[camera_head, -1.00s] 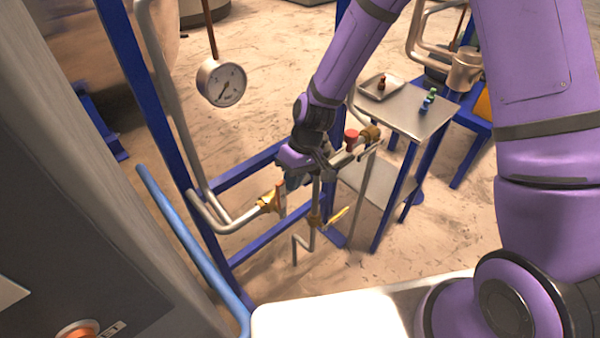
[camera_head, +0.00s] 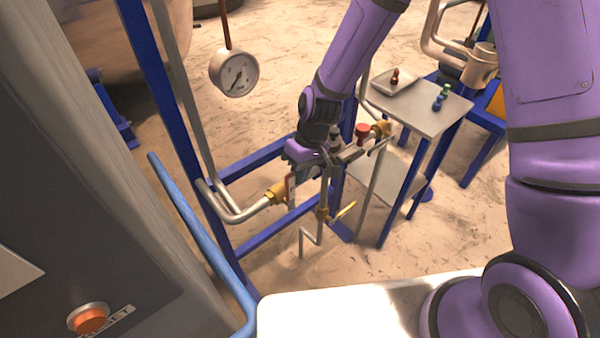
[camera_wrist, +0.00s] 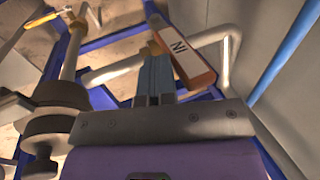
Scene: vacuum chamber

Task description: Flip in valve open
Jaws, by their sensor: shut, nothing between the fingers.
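The in valve's handle (camera_wrist: 183,50) is a red-brown lever with a white "IN" label. In the wrist view it slants just right of my fingers, its end close to them; I cannot tell if they touch. In the head view the handle (camera_head: 290,189) is a thin, roughly upright strip beside the brass valve body (camera_head: 277,194), partly hidden under my gripper. My gripper (camera_wrist: 154,78) is shut and empty, its fingers side by side. In the head view my gripper (camera_head: 303,165) is over the pipework, its fingertips hard to make out.
A yellow-handled valve (camera_head: 345,210) sits lower right on the pipe, and a red knob (camera_head: 361,130) is right of my wrist. Blue frame posts (camera_head: 155,110), a pressure gauge (camera_head: 234,73) and a small metal table (camera_head: 425,113) surround the pipes.

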